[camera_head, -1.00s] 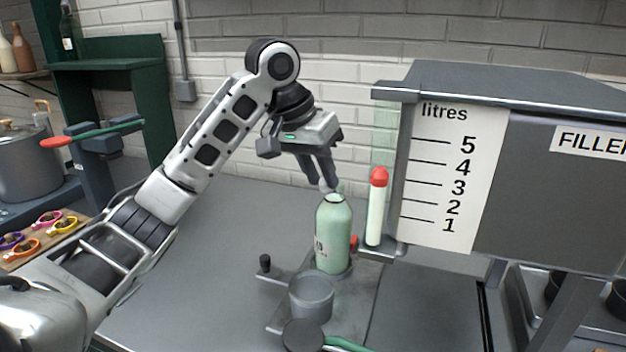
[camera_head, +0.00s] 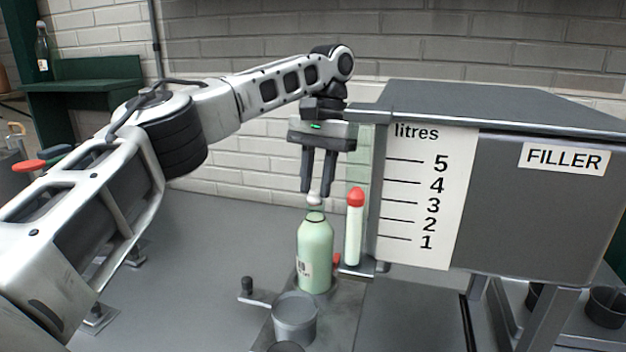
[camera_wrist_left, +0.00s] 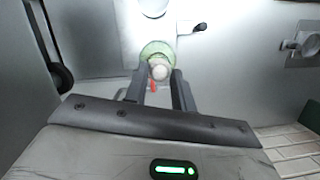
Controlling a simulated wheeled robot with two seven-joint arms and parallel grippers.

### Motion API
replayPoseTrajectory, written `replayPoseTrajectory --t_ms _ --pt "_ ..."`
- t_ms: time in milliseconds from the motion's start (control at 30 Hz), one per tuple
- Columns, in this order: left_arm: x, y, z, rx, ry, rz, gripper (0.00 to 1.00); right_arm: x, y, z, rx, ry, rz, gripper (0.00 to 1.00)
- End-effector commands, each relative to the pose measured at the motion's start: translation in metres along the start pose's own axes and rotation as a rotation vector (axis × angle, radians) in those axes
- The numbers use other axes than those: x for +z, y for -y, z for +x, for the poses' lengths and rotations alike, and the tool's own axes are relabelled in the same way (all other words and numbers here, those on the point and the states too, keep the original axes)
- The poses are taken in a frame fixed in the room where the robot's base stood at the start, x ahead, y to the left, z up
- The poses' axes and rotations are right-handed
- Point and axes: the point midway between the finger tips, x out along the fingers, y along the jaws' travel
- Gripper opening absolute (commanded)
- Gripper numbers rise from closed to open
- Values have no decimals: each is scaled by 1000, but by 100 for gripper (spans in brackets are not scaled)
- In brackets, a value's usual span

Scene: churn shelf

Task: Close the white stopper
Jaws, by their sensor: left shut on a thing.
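The white stopper (camera_head: 314,199) is between the fingertips of my left gripper (camera_head: 317,192), which is shut on it and points straight down. The stopper is just above the neck of the pale green bottle (camera_head: 315,250); I cannot tell whether they touch. The bottle stands upright on a grey plate. In the left wrist view the stopper (camera_wrist_left: 159,71) shows between the fingers, over the green bottle (camera_wrist_left: 157,48), which it partly hides. My right gripper is not in view.
The grey filler tank (camera_head: 530,200) with its litres scale stands right of the bottle. A red-topped gauge tube (camera_head: 354,235) is close beside the bottle. A grey cup (camera_head: 295,318) stands in front. The counter at left (camera_head: 210,255) is mostly clear.

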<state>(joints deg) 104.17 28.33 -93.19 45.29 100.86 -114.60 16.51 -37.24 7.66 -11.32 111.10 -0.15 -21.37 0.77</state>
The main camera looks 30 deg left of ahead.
Motion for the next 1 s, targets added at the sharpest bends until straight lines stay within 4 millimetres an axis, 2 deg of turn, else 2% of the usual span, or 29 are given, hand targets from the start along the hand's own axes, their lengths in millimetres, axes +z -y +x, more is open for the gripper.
replayPoseTrajectory --t_ms 667,700,733,767,1000 --pt "-3 0 2 -12 45 -2 3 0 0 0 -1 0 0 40" --pt "-3 0 2 -12 45 -2 37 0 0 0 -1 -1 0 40" --pt "-3 0 2 -12 45 -2 45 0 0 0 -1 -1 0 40" --pt "-3 0 2 -12 44 -2 48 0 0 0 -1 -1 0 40" --pt "-3 0 1 -11 42 -2 48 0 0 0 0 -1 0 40"
